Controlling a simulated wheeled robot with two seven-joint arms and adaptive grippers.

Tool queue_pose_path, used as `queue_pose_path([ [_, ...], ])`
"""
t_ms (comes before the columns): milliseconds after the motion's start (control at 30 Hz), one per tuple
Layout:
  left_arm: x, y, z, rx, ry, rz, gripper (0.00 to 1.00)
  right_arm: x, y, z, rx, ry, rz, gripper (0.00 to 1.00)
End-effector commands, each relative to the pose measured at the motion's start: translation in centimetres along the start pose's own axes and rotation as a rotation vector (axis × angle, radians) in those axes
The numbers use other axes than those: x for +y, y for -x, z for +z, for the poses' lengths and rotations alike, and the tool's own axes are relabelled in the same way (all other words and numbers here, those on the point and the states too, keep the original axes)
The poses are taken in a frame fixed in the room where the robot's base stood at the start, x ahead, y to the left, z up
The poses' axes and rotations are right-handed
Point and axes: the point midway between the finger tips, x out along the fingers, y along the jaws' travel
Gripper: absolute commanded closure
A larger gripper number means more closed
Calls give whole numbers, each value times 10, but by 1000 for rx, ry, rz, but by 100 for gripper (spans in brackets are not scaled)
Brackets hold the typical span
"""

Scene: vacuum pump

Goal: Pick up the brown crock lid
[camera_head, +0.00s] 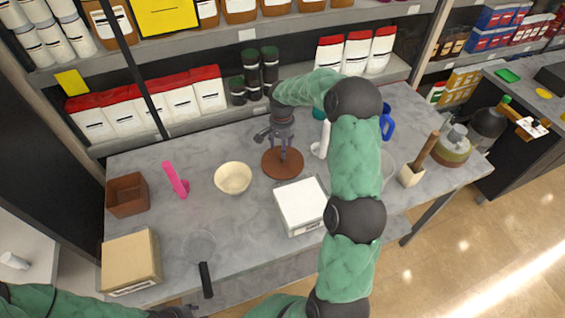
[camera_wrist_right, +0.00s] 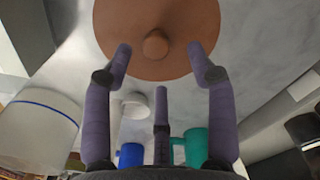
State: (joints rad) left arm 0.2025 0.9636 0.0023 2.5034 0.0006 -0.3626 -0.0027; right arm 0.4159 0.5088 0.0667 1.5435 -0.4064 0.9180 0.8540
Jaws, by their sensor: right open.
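The brown crock lid (camera_head: 274,164) is a flat round disk lying on the grey table near its middle. In the right wrist view the lid (camera_wrist_right: 122,25) fills the top, with its small round knob (camera_wrist_right: 155,45) facing the gripper. My right gripper (camera_head: 285,152) points down over the lid. In the wrist view its fingers (camera_wrist_right: 160,62) are open, with two spread either side of the knob and a third below it in the picture. They hold nothing; contact with the lid cannot be judged.
A cream bowl (camera_head: 233,179) stands left of the lid and a white-topped box (camera_head: 301,205) in front. A pink object (camera_head: 176,179), brown bin (camera_head: 127,195), cardboard box (camera_head: 130,262) and strainer (camera_head: 199,246) are farther left. A blue mug (camera_head: 387,122) stands right. Shelves line the back.

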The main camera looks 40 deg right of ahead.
Motion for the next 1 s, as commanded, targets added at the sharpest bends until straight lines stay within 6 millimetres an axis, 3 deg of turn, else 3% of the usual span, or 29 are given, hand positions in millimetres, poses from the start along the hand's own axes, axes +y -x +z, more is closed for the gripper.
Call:
queue_pose_path([
  [167,-1,-2,0,0,0,0,60,1,-10,0,-1,0,0,43],
  [467,-3,-8,0,0,0,0,60,3,-50,0,-1,0,0,43],
  [733,-3,-8,0,0,0,0,60,3,-53,-1,1,0,-1,43],
  [933,-3,-8,0,0,0,0,60,3,-53,-1,0,0,-1,99],
  [1000,-3,-8,0,0,0,0,60,3,-53,0,0,0,-1,100],
])
